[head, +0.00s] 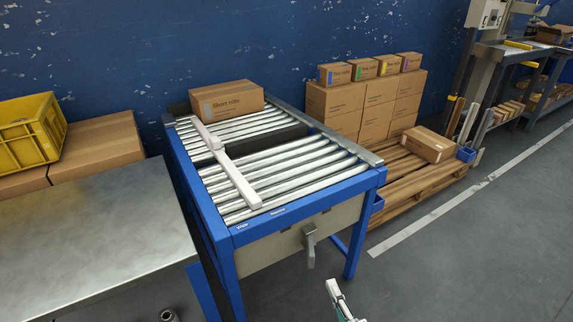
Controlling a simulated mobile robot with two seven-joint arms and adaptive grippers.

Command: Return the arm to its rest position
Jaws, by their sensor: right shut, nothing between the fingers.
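My right gripper (333,287) shows at the bottom edge of the head view, right of centre. Only its light-coloured end and a bit of teal show; the rest of the arm is cut off by the frame. It is shut and empty, over the grey floor in front of the roller table (300,222). It looks apart from the table. My left gripper is not in view.
A cardboard box (227,101) sits at the far end of the rollers, behind a pale bar (236,181). A grey handle (309,245) sticks out from the table's front. A metal bench (95,235) stands left. Floor at right is clear.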

